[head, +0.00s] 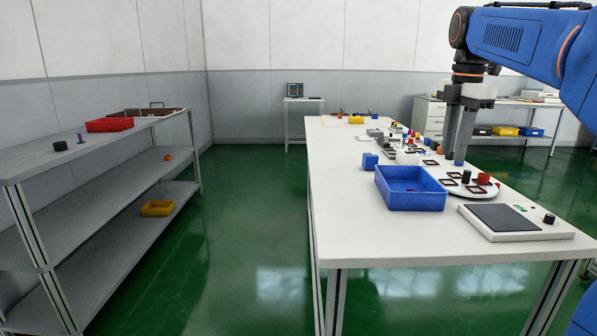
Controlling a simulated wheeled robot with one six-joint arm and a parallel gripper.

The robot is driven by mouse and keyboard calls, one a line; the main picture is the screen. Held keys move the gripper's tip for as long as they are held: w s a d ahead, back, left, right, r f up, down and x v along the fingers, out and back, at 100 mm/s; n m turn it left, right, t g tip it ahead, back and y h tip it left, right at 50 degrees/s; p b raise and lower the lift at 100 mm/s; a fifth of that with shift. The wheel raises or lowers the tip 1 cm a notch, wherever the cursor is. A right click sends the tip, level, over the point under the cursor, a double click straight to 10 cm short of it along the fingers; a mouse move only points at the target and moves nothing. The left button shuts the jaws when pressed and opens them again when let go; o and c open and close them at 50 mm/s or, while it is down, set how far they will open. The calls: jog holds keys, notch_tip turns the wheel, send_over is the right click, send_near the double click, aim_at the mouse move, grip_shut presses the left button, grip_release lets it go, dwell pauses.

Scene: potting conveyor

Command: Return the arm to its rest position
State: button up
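My gripper (455,154) hangs from my blue arm at the upper right of the head view. Its two dark grey fingers point down over the far part of the white table (340,222). A small blue piece (460,162) shows right at the fingertips. I cannot tell whether it is between them or stands behind on the table. The spacing of the fingertips is unclear from this angle.
A blue bin (411,203), a blue block (370,161), a round white plate with several small parts (475,193) and a grey-topped pad (510,235) stand on the table. A grey shelf (60,160) with a red tray (109,125) is left. Green floor lies between.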

jog(key=s+a+f+m+t, duration=0.2)
jog(key=s+a+f+m, duration=0.1)
jog(key=s+f+m, duration=0.7)
jog(key=s+a+f+m+t, duration=0.2)
jog(key=s+a+f+m, duration=0.2)
jog(key=s+f+m, duration=0.6)
jog(key=s+f, duration=0.8)
jog(key=f, duration=0.2)
jog(key=shift+s+a, duration=0.2)
jog(key=shift+a, duration=0.1)
